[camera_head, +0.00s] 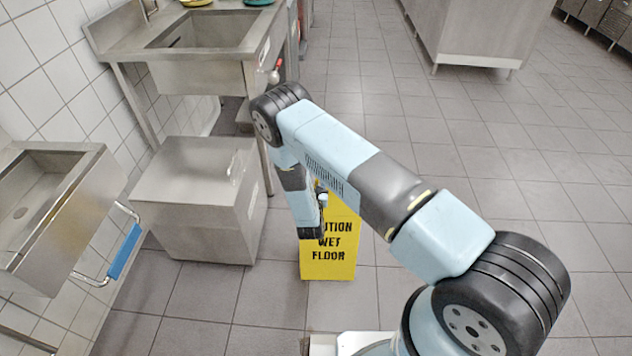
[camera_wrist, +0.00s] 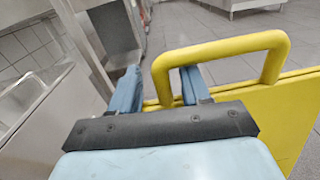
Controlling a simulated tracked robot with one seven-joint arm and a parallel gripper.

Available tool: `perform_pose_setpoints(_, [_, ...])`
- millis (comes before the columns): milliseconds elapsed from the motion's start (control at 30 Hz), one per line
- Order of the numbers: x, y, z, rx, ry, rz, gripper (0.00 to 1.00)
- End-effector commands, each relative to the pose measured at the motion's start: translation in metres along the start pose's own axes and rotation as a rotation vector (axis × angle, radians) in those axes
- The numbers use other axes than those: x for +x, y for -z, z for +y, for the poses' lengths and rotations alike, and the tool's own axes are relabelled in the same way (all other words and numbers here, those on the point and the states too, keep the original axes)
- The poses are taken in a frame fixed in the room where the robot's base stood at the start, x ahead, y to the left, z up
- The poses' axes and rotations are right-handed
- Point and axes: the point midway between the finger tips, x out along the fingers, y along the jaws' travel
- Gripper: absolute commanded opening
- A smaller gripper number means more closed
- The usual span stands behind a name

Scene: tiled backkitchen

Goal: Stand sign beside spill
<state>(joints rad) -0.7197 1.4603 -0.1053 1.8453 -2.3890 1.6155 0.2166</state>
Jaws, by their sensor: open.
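A yellow sign (camera_head: 330,262) reading "CAUTION WET FLOOR" is upright, apparently standing on the tiled floor, in the middle of the head view. My arm covers part of its upper left. In the wrist view, the sign's looped handle (camera_wrist: 220,45) rises from its top edge. My gripper (camera_wrist: 159,80) is open, with two blue fingers at the handle's left leg. That leg shows between the fingers, which are apart and not clamped on it. I cannot make out a spill in either view.
A steel box-shaped unit (camera_head: 195,205) stands on the floor left of the sign. A steel sink table (camera_head: 255,50) is behind it, and a basin with a blue-gripped rail (camera_head: 125,252) is at far left. Open tiled floor lies to the right, before a steel cabinet (camera_head: 480,35).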

Motion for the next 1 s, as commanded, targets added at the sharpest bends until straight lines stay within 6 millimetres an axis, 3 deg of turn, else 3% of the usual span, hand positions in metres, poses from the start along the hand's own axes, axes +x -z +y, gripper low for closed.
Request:
perform_pose_setpoints(167, [-0.016,0.001,0.001,-0.001,-0.001,0.002,0.47])
perform_pose_setpoints(500, [-0.079,0.001,0.000,-0.004,-0.002,0.002,0.47])
perform_pose_setpoints(700, [-0.107,0.000,0.000,-0.002,-0.001,0.002,0.47])
perform_pose_setpoints(1000, [-0.119,0.000,0.000,0.000,0.000,-0.001,0.47])
